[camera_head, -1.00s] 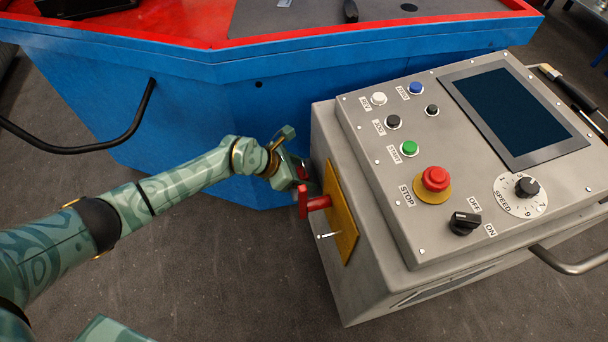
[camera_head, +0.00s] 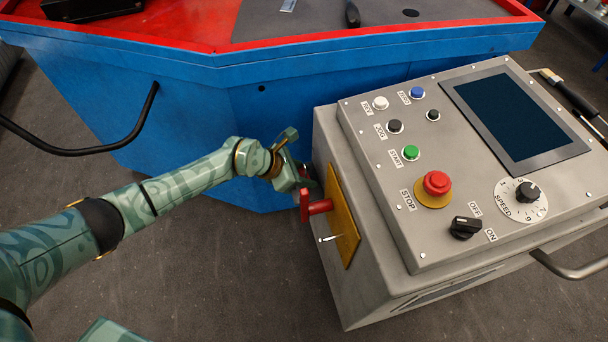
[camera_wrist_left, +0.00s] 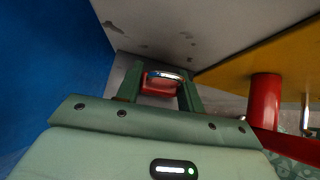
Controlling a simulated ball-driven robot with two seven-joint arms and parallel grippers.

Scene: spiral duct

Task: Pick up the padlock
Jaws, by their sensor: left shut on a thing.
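The padlock (camera_wrist_left: 161,86) has a red body and a shiny metal shackle. In the left wrist view it sits between the two green fingers of my left gripper (camera_wrist_left: 158,90), which is shut on it. In the head view my left gripper (camera_head: 303,176) is beside the left side of the grey control box, just above the red lever. The padlock is mostly hidden there by the fingers. I cannot tell whether the padlock touches anything besides the fingers. My right gripper is not in view.
A red lever (camera_head: 317,207) sticks out of a yellow plate (camera_head: 342,218) on the grey control box (camera_head: 365,290), close to my gripper. A blue bench (camera_head: 200,90) with a red top edge stands behind. The dark floor to the left is clear.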

